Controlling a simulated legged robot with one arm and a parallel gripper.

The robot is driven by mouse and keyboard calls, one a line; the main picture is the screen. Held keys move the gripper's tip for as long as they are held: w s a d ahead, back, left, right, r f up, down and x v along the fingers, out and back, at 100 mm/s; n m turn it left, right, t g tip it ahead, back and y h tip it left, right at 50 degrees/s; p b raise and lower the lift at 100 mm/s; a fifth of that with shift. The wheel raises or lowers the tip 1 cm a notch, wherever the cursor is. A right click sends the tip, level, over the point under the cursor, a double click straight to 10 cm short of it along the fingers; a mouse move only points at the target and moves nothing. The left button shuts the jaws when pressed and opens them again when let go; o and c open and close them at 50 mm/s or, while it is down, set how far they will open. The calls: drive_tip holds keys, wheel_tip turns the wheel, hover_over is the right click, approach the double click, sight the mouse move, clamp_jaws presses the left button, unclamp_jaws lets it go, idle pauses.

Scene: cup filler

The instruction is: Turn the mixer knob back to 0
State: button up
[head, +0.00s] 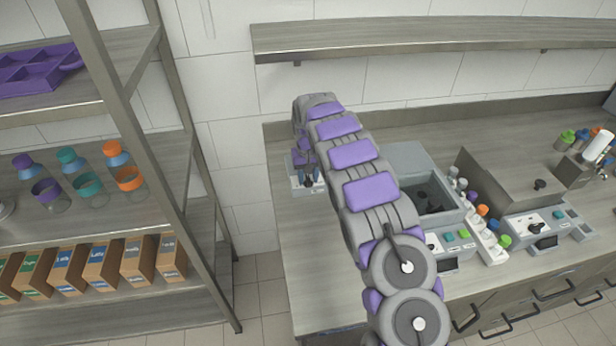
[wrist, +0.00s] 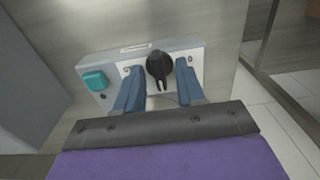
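The mixer knob (wrist: 159,67) is black with a pointed grip and sits on a pale panel (wrist: 198,61) of a grey unit. In the wrist view, my gripper (wrist: 160,88) has its two blue fingers apart, one on each side of the knob. There is a visible gap between each finger and the knob. The knob's pointer faces toward my gripper; I cannot read any scale marks. In the head view, my gripper (head: 309,180) is at the small grey unit (head: 306,188) on the counter's left end, and my arm hides part of it.
A teal button (wrist: 95,80) is left of the knob. In the head view, a grey machine (head: 425,185) with an open well and a row of coloured-cap bottles (head: 482,215) stand right of my arm. A wall shelf (head: 420,38) hangs above, and a metal rack (head: 100,215) is on the left.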

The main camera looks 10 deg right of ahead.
clamp_jaws()
idle(0.3)
drive_tip(key=shift+r+p, duration=0.1)
drive_tip(key=shift+p, duration=0.25)
drive_tip(key=n+p, duration=0.4)
drive_tip(key=shift+r, duration=0.2)
drive_tip(key=n+p, duration=0.4)
drive_tip(key=n, duration=0.1)
drive_tip(key=shift+w+p, duration=0.1)
drive_tip(key=shift+p, duration=0.3)
drive_tip(key=n+p, duration=0.3)
drive_tip(key=n, duration=0.1)
drive_tip(key=shift+n, duration=0.4)
drive_tip(key=shift+f+n+p, duration=0.15)
drive_tip(key=shift+n+p, duration=1.5)
drive_tip(key=shift+n, duration=0.35)
